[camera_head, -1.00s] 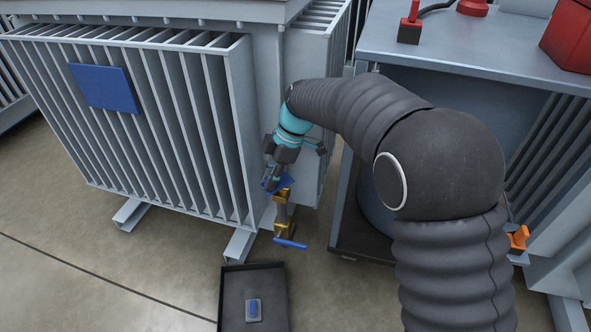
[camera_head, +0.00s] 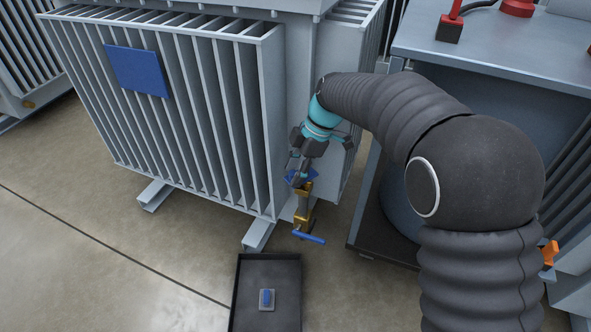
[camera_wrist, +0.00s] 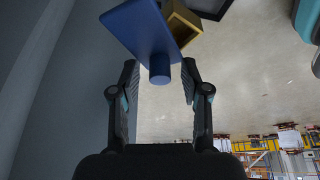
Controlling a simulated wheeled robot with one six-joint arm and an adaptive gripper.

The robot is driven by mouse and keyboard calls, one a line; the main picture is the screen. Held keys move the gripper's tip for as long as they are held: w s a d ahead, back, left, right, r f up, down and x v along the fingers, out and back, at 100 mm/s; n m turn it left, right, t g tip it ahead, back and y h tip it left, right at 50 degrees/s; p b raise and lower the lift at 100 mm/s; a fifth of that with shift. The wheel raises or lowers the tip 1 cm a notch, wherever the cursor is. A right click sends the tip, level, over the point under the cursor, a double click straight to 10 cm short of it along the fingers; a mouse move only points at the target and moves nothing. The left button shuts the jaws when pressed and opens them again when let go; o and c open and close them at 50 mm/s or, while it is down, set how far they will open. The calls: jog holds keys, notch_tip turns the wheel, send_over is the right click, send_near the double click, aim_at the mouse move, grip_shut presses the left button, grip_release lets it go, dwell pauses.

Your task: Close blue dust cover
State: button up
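The blue dust cover (camera_head: 292,178) is a small flat blue piece at the top of the brass valve (camera_head: 303,208), beside the radiator's lower corner. In the wrist view the cover (camera_wrist: 141,27) is a tilted plate with a short round blue knob (camera_wrist: 160,68). My gripper (camera_wrist: 159,66) is open, with one finger on each side of the knob and a visible gap on both sides. In the head view my gripper (camera_head: 300,165) is just above the valve and partly hides the cover.
A blue valve handle (camera_head: 309,238) sticks out low in front. A black tray (camera_head: 245,285) with a small grey and blue item (camera_head: 266,299) lies on the floor. The radiator (camera_head: 268,120) stands close to the left, a grey cabinet (camera_head: 480,52) to the right.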

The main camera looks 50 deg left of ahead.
jog(key=shift+r, duration=0.1)
notch_tip(320, 180, up, 10)
dwell(0.5)
